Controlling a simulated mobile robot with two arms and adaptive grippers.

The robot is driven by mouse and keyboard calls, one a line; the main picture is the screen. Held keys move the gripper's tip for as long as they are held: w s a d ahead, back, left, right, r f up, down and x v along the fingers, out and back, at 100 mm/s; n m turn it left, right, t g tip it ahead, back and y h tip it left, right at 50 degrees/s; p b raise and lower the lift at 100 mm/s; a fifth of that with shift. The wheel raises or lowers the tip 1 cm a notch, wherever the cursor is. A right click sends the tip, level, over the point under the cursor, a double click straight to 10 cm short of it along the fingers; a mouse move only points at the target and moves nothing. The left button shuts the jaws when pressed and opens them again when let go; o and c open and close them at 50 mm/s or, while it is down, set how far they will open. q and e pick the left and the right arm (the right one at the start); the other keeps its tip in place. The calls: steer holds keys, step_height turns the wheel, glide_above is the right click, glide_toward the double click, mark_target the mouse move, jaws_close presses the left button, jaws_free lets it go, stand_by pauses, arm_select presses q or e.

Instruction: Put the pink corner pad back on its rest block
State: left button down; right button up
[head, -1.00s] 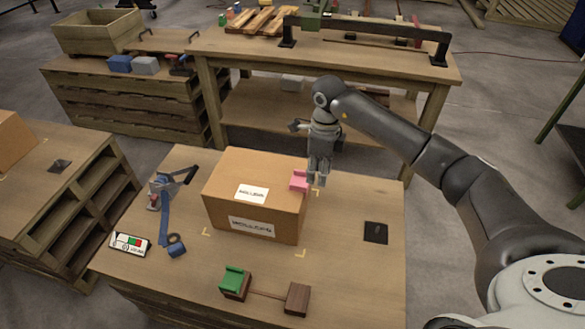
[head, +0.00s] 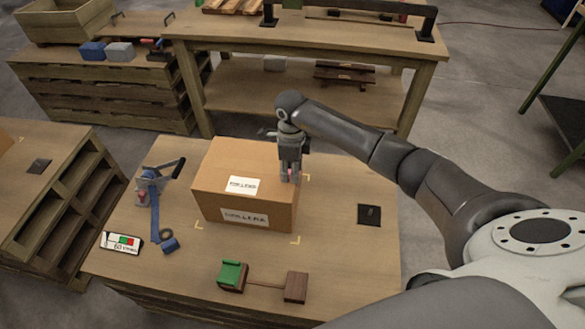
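The pink corner pad (head: 285,178) is mostly hidden by my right gripper; only a sliver of pink shows at the top right corner of the cardboard box (head: 240,185). My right gripper (head: 290,176) points down at that corner, with its fingertips at the pad. I cannot tell whether the fingers are closed on it. The rest has two brown wooden blocks joined by a thin bar, in front of the box. A green corner pad (head: 233,273) sits on the left block; the right rest block (head: 295,288) is bare. My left gripper is not in view.
A tape dispenser (head: 150,185) with blue tape and a white label card (head: 121,242) are left of the box. A dark square plate (head: 369,215) lies to its right. Yellow corner marks show by the box. A workbench (head: 300,38) stands behind; the table's front right is clear.

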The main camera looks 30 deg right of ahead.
steer(key=shift+f, duration=0.85)
steer(key=shift+c, duration=0.4)
steer(key=c, duration=0.5)
jaws_close()
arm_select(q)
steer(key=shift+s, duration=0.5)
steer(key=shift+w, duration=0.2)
arm_select(e)
steer(key=shift+w, duration=0.1)
